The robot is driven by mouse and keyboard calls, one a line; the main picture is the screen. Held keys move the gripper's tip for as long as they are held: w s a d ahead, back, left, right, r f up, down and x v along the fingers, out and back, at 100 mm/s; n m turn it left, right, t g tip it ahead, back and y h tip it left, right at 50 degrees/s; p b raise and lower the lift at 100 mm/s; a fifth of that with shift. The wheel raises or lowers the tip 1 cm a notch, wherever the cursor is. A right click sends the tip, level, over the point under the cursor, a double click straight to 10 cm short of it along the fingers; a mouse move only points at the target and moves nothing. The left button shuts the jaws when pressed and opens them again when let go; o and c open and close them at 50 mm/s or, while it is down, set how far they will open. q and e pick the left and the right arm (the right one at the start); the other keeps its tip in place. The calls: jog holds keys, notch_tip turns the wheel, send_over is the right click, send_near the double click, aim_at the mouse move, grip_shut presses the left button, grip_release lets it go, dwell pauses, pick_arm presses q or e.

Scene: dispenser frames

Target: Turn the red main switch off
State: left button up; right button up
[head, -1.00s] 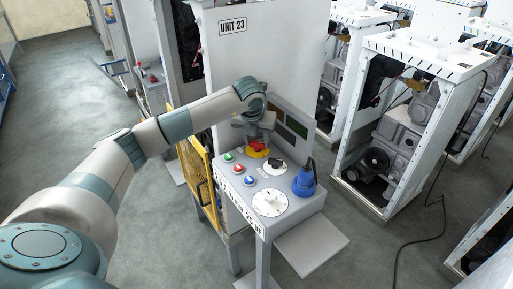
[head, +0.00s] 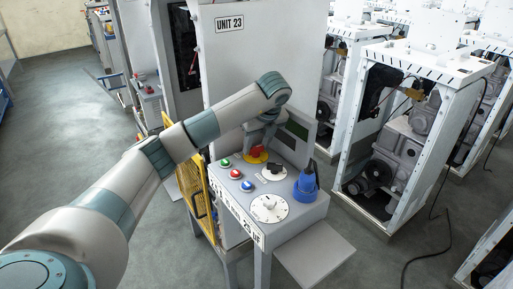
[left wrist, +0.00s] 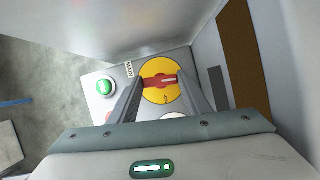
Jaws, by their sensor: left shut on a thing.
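The red main switch (head: 259,151) is a red handle on a round yellow plate (head: 249,158) at the back left of the grey control panel. My left gripper (head: 262,142) reaches down over it and partly hides it. In the left wrist view the red handle (left wrist: 160,81) lies crosswise on the yellow disc (left wrist: 159,64), between the two fingers of my left gripper (left wrist: 160,90). The fingers are shut on the handle. My right gripper is not in view.
The white UNIT 23 wall (head: 255,60) stands close behind.

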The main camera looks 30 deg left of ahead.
pick_arm(q)
jog(key=shift+r, duration=0.1)
dwell(0.3)
jog(key=o, duration=1)
jog(key=shift+o, duration=0.2)
jog(key=v, duration=1.7)
jog(key=shift+d, duration=0.15)
